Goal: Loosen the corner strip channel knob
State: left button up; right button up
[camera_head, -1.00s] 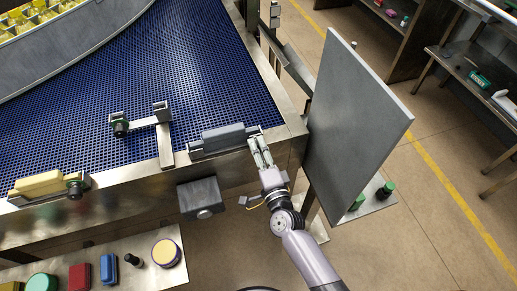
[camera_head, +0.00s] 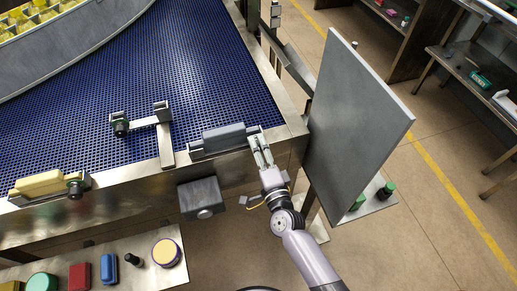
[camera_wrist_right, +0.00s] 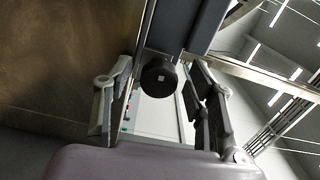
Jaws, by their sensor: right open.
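The corner strip channel (camera_head: 215,151) is a metal channel holding a grey strip block (camera_head: 223,134) at the conveyor's near right corner. Its black round knob (camera_wrist_right: 159,77) shows in the wrist view, lying between the two open fingers of my right gripper (camera_head: 259,149). The fingers stand on either side of the knob with a gap visible on both sides, and nothing is held. In the head view the knob is hidden by the gripper. My left gripper is not in view.
A large grey panel (camera_head: 357,125) stands close to the right of my right arm. A grey box (camera_head: 202,198) hangs on the conveyor's front. Another clamp bracket (camera_head: 165,140) with a black knob stands on the blue belt (camera_head: 130,70). A shelf (camera_head: 180,271) below holds several items.

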jog(key=v, duration=1.2)
